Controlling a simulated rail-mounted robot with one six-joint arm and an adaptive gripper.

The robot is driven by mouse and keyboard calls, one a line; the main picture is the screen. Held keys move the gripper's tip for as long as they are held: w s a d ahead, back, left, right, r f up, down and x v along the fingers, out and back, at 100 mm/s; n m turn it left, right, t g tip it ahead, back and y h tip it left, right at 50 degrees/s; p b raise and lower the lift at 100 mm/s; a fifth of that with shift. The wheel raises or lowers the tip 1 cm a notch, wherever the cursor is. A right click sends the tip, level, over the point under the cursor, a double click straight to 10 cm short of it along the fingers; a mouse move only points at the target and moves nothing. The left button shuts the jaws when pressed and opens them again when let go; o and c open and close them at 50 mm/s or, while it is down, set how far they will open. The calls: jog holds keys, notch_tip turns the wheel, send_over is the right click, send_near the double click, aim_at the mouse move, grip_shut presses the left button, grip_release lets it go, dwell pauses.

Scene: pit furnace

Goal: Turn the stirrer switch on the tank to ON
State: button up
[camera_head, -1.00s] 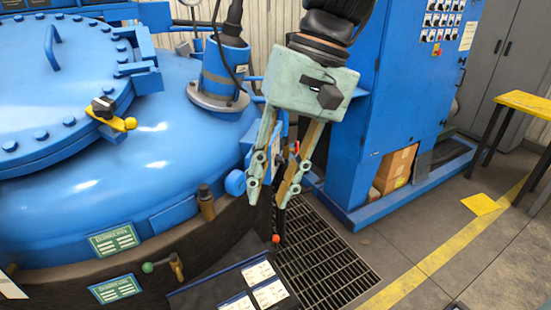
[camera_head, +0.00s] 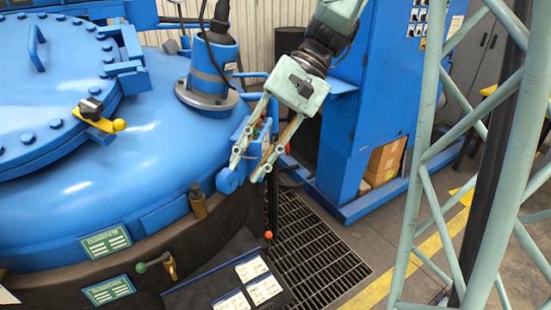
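The blue tank (camera_head: 150,160) fills the left of the view, with a bolted round lid on top. A small blue box (camera_head: 238,150) with small red and green parts sits at the tank's right edge, largely behind my gripper; I cannot make out a stirrer switch or its position there. My gripper (camera_head: 245,174) is open, its two pale green fingers pointing down and left in front of this box. I see nothing between the fingertips. Whether a finger touches the box cannot be told.
A blue cabinet (camera_head: 370,110) with rows of small switches stands behind on the right, a cardboard box (camera_head: 385,162) at its base. A floor grating (camera_head: 315,245) lies below. A dark panel with white cards (camera_head: 249,268) is at the bottom. A pale green lattice (camera_head: 415,215) crosses the right side.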

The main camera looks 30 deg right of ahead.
jog(key=w+d+f+m+t+y+p, duration=0.1)
jog(key=w+d+f+m+t+y, duration=0.15)
jog(key=w+d+f, duration=0.45)
jog(key=w+d+f+m+t+y+p, duration=0.1)
jog(key=w+d+f+m+t+y, duration=0.2)
jog(key=w+d, duration=0.65)
jog(key=w+d+f+m+t, duration=0.2)
jog(key=w+d+f+t, duration=0.1)
jog(key=d+f, duration=0.5)
jog(key=w+d+f+m+t, duration=0.3)
jog(key=d+f, duration=0.5)
jog(key=d, duration=0.1)
jog(key=shift+w+d+m+t+p, duration=0.2)
jog(key=shift+d+m+t+p, duration=0.15)
jog(key=shift+d+p, duration=0.05)
jog(key=shift+w+a+y, duration=0.15)
jog(key=shift+y, duration=0.1)
jog(key=b+x, duration=0.2)
jog(key=x, duration=1.1)
jog(key=shift+a, duration=0.15)
jog(key=shift+w, duration=0.1)
